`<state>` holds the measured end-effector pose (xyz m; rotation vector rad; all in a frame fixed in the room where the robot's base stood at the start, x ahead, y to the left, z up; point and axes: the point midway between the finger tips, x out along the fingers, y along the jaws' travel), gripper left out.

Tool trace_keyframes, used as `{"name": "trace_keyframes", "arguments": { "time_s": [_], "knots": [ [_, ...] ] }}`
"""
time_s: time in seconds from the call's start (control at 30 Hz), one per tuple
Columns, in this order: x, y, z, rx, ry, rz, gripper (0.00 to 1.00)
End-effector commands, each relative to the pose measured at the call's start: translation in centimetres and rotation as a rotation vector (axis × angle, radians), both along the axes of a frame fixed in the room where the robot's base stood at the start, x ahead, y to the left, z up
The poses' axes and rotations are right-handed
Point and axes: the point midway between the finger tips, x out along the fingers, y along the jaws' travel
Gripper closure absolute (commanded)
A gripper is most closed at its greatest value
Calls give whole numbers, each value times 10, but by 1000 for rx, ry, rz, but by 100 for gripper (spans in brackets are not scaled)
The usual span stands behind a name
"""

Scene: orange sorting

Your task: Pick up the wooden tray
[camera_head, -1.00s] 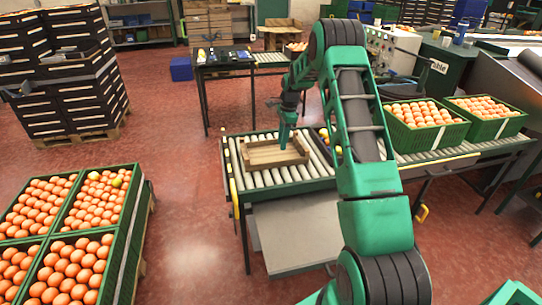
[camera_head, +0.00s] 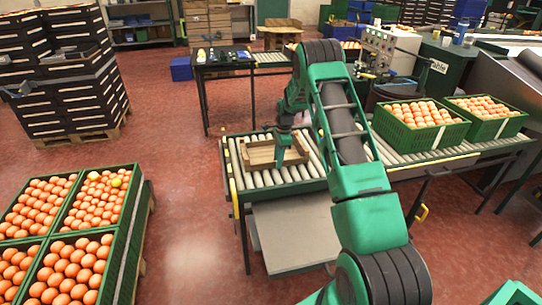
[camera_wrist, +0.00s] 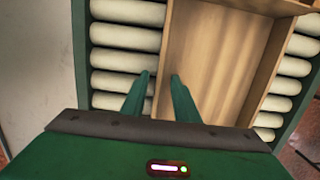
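The wooden tray (camera_head: 260,153) lies on the roller conveyor in the head view. It is an open, shallow, light brown box. It also shows in the wrist view (camera_wrist: 215,60), filling the middle and right, with its lower part hidden by my gripper. My gripper (camera_head: 279,164) is down at the tray's near side in the head view. In the wrist view my gripper (camera_wrist: 160,82) has its two green fingers apart, one on each side of the tray's side wall. Whether either finger touches the wall I cannot tell.
The roller conveyor (camera_head: 313,186) carries the tray. Green crates of oranges (camera_head: 421,137) stand farther right on the line. More orange crates (camera_head: 127,230) stand at the lower left. The red floor at left is open.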

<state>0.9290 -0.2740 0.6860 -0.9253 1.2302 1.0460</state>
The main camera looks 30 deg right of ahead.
Motion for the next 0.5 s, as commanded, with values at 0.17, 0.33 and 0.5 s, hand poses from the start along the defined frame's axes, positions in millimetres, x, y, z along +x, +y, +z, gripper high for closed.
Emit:
{"name": "trace_keyframes", "arguments": {
  "time_s": [0.17, 0.33, 0.5],
  "knots": [
    [0, 0, 0, 0, 0, 0, 94],
    [0, 0, 1, 0, -1, 0, 100],
    [0, 0, 1, 0, -1, 0, 100]
  ]
}}
